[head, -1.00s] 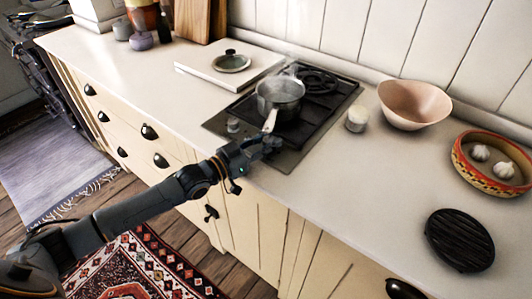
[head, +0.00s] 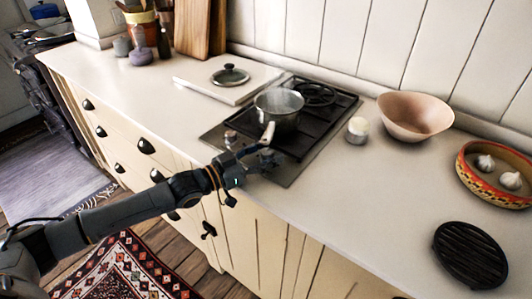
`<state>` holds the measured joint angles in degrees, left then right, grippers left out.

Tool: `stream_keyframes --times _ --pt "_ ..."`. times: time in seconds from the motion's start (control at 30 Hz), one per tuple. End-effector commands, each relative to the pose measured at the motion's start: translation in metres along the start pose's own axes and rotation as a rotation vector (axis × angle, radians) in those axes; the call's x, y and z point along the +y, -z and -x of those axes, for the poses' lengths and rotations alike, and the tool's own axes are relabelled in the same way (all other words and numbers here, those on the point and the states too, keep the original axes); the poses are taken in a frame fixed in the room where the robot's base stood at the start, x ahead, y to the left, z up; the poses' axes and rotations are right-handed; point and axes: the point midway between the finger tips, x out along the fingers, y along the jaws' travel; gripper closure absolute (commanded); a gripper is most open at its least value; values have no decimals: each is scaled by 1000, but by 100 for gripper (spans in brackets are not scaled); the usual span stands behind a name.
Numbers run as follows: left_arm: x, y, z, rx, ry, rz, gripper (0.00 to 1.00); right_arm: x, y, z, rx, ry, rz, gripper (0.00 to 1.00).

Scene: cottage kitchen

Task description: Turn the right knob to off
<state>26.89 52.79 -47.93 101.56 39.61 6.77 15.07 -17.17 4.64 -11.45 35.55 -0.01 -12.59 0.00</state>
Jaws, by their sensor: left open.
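The black two-burner stove (head: 322,127) is set into the pale countertop. Its left knob (head: 230,138) shows on the front strip, left of my gripper. I cannot make out the right knob; my gripper covers that part of the strip. My left gripper (head: 262,160) is open over the front edge of the stove, just below the pot handle's end. I cannot tell whether its fingers are around or touching a knob. A steaming metal pot (head: 280,118) stands on the front burner, its pale handle pointing toward my gripper. My right gripper is not in view.
A lid (head: 230,76) lies on a white board (head: 205,84) left of the stove. A small white-topped jar (head: 357,131), a pinkish bowl (head: 416,128), a patterned dish with garlic (head: 464,183) and a black round trivet (head: 470,255) stand to the right.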

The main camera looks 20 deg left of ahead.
Motion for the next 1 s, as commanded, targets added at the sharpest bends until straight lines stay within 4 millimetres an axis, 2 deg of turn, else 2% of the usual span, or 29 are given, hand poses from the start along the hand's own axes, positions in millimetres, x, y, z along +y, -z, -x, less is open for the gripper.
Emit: stream_keyframes --times 0.17,0.27,0.5,0.7,1.0 --pt "0 -2 8 -3 1 0 48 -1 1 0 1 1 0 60" --pt "-1 -2 23 -5 2 0 48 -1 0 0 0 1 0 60" --pt "0 -3 73 -7 1 1 48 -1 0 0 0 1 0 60" --pt "0 -2 102 -5 0 1 48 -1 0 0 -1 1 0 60" --pt "0 0 119 0 -1 0 48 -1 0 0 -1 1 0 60"
